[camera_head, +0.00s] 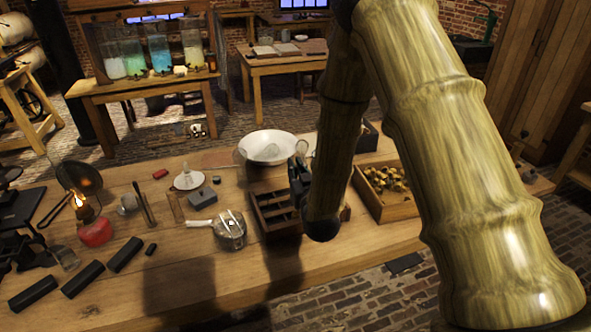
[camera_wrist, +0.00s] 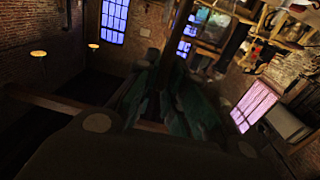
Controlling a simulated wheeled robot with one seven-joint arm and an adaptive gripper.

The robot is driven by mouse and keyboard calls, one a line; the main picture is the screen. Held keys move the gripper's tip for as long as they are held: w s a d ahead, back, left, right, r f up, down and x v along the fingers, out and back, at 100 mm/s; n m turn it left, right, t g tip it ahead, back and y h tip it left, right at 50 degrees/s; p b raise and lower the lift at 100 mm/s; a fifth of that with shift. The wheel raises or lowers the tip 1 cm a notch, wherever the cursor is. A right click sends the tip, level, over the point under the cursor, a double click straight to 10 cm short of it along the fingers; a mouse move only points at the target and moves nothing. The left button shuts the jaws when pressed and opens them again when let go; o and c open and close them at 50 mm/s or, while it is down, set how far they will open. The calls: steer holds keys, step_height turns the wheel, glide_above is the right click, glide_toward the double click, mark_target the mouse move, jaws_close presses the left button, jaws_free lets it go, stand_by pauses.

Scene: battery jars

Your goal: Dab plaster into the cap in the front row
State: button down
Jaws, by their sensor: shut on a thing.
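My gripper (camera_head: 298,172) is partly hidden by my arm, close to the right rim of a wide white bowl (camera_head: 256,152) and above the dark compartment tray (camera_head: 268,213). In the wrist view, my gripper's dark green fingers (camera_wrist: 172,88) are closed around a dark rod-like thing (camera_wrist: 182,28). Its far end is not clear. The bowl has a pale grey inside, which may be plaster. The tray has several dark compartments in rows. I cannot make out a cap in its front row, and my arm hides its right part.
A lit lamp with a red base (camera_head: 95,231) and black bars (camera_head: 82,279) lie further left. The table's front middle is clear.

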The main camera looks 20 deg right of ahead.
steer(key=shift+f+b, duration=0.95)
steer(key=shift+f, duration=0.3)
stand_by(1.2)
steer(key=shift+r, duration=0.1)
stand_by(0.8)
steer(key=shift+r+p, duration=1.95)
steer(key=shift+r, duration=1.75)
